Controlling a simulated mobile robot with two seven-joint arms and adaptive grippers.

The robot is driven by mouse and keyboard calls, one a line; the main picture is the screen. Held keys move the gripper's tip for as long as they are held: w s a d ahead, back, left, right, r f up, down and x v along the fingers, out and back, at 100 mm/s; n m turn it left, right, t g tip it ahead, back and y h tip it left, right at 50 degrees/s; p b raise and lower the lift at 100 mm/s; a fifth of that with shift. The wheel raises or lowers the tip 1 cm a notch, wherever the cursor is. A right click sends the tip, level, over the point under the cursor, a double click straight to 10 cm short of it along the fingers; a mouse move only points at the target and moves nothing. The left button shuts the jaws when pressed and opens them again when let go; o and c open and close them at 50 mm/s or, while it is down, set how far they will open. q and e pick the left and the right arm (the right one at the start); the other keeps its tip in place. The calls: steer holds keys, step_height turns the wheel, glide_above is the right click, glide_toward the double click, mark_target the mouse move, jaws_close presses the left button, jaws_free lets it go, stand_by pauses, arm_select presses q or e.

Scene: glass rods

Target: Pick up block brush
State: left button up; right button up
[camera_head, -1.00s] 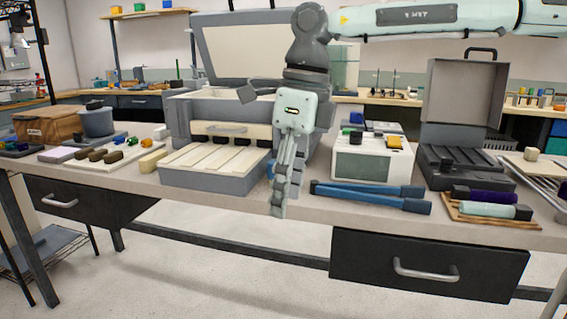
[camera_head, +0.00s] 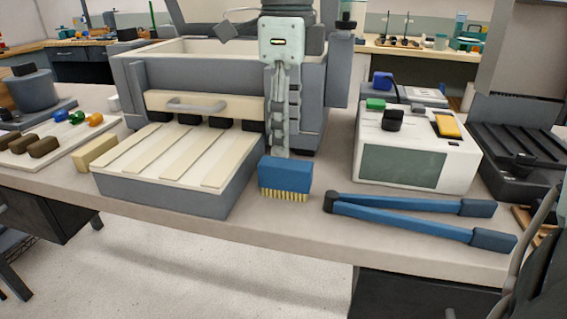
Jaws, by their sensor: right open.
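The block brush (camera_head: 285,174) is a small blue block with yellow bristles along its lower edge. It is on the table near the front edge, between the cream-slatted grey unit and the blue-handled tool. My right gripper (camera_head: 281,150) points down, seen edge-on, its fingertips just behind or above the brush's top edge. It is open, with nothing seen between its fingers. I cannot tell whether the fingertips touch the brush. My left gripper is not in view.
The grey unit with cream slats (camera_head: 165,165) stands close left of the brush. A blue long-handled tool (camera_head: 405,222) lies to the right, below a white box (camera_head: 420,150). A black open case (camera_head: 515,150) is farther right. The table's front edge is close.

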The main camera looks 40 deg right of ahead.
mark_target(285, 163)
step_height(285, 163, down, 7)
steer(key=shift+s+a+f+p, duration=0.1)
steer(key=shift+p, duration=0.25)
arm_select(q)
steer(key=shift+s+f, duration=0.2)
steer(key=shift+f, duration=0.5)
arm_select(e)
steer(key=shift+f, duration=0.2)
arm_select(q)
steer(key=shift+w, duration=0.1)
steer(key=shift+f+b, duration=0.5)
steer(key=shift+b, duration=0.05)
arm_select(e)
steer(key=shift+f, duration=0.25)
jaws_close()
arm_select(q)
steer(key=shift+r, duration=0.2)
arm_select(e)
steer(key=shift+r, duration=0.15)
